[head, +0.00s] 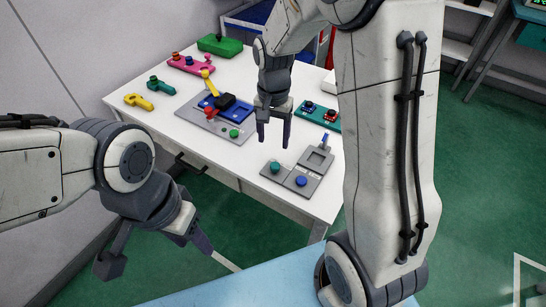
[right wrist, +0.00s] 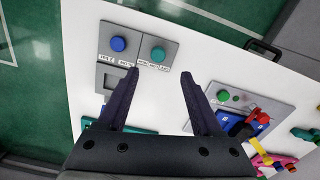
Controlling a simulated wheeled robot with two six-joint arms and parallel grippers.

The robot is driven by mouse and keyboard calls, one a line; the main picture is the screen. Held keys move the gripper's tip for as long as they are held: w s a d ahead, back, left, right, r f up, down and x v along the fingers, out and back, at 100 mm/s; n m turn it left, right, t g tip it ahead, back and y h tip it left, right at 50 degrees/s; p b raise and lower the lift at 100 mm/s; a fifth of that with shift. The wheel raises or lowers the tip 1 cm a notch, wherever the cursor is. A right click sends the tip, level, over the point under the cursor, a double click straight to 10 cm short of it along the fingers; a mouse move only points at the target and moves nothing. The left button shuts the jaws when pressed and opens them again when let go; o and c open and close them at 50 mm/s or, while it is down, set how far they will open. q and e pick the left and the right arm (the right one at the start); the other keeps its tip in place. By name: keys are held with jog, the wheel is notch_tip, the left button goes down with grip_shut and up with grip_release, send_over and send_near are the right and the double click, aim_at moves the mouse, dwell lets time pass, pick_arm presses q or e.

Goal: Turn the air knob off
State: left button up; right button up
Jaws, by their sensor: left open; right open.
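A grey control panel (head: 318,163) lies near the front right corner of the white table. It bears a teal knob (head: 275,167) and a blue knob (head: 302,181); both also show in the right wrist view, teal (right wrist: 158,54) and blue (right wrist: 118,43). Small labels sit by the knobs, too blurred to tell which one is air. My right gripper (head: 274,138) is open and empty above the table, pointing down near the teal knob. My left gripper (head: 157,257) is open and empty, off the table's front.
A second grey panel (head: 191,116) with blue, red and green parts lies to the left. A teal block (head: 319,115) with knobs lies behind the knob panel. Pink (head: 187,64), yellow (head: 138,101) and green (head: 220,45) pieces are further back. The white table (head: 235,175) is bare between the panels.

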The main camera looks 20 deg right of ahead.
aim_at(275, 165)
jog(key=f, duration=1)
jog(key=shift+w+d+f, duration=0.1)
jog(key=shift+d+f, duration=0.25)
grip_shut()
